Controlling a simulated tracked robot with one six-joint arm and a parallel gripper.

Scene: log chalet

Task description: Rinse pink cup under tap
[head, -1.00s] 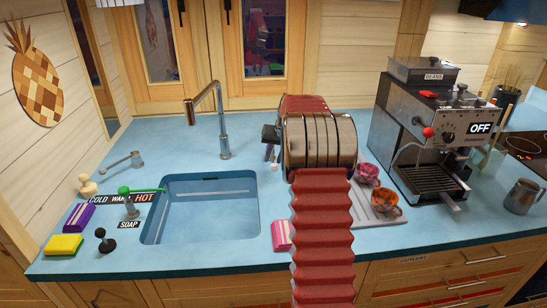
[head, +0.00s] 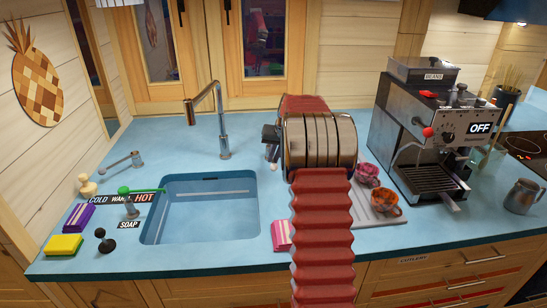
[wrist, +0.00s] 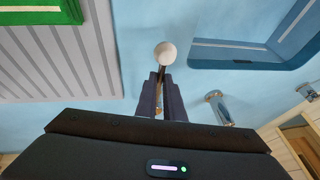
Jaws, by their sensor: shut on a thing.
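A pink cup (head: 367,173) stands on the grey drainboard (head: 384,214) right of my arm, with an orange-pink cup (head: 387,202) in front of it. My gripper (wrist: 163,82) is shut on a thin stick with a white round knob (wrist: 166,53), above the blue counter between sink and drainboard. The head view shows my gripper (head: 271,142) partly hidden by my arm, with the pale knob below it. The tap (head: 210,115) stands behind the sink (head: 200,215). No water is visible.
A pink-and-white block (head: 282,236) lies right of the sink. A yellow sponge (head: 64,246), purple block (head: 78,217) and black knob (head: 104,240) sit left. The coffee machine (head: 430,130) and metal jug (head: 521,196) stand right. A green object (wrist: 40,12) lies on the ribbed drainboard.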

